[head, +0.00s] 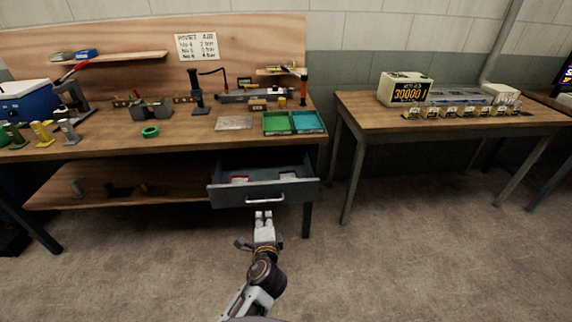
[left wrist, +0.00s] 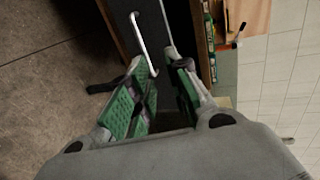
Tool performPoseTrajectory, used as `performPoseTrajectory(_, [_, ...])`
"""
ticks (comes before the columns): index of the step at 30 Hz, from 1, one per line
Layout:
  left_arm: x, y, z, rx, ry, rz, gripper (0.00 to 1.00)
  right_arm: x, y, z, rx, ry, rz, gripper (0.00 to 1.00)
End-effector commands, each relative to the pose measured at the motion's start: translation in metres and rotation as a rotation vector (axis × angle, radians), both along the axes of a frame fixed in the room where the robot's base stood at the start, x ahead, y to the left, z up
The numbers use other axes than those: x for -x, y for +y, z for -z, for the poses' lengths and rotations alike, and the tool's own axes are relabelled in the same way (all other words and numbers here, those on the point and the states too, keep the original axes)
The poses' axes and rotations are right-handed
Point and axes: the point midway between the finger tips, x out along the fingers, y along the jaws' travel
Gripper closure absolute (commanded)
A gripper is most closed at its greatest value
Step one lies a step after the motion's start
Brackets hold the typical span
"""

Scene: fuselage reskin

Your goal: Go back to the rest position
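My left gripper (head: 263,214) is in front of the workbench, with its fingertips just below the drawer handle (head: 265,200) in the head view. In the left wrist view the two green-padded fingers (left wrist: 158,62) stand apart with nothing clearly held between them. The pale handle (left wrist: 143,42) shows just beyond the fingertips; whether they touch it I cannot tell. The grey drawer (head: 228,199) is pulled open under the bench and holds a few small items. My right gripper is in neither view.
The wooden workbench (head: 190,141) carries a green tray (head: 276,123), a teal tray (head: 308,121), a green ring (head: 150,132) and several tools. A second table (head: 375,119) stands to the right with a boxed display (head: 405,89). The concrete floor (head: 400,260) at front right is clear.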

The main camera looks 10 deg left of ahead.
Motion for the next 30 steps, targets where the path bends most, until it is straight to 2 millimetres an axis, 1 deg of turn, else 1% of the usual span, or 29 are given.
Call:
performPoseTrajectory(1, [0.005,-0.012,0.011,0.007,0.019,0.014,0.81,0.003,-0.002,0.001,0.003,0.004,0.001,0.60])
performPoseTrajectory(7, [0.005,-0.012,0.007,0.007,0.019,0.014,0.81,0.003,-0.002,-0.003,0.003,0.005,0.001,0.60])
performPoseTrajectory(11, [0.005,-0.012,-0.001,0.007,0.019,0.014,0.81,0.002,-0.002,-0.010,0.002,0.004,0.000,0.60])
performPoseTrajectory(27, [0.002,-0.009,-0.050,0.007,0.011,0.011,0.81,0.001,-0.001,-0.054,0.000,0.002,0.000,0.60])
performPoseTrajectory(30, [0.009,0.001,-0.040,0.060,0.031,-0.024,0.81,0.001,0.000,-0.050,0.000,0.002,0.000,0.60])
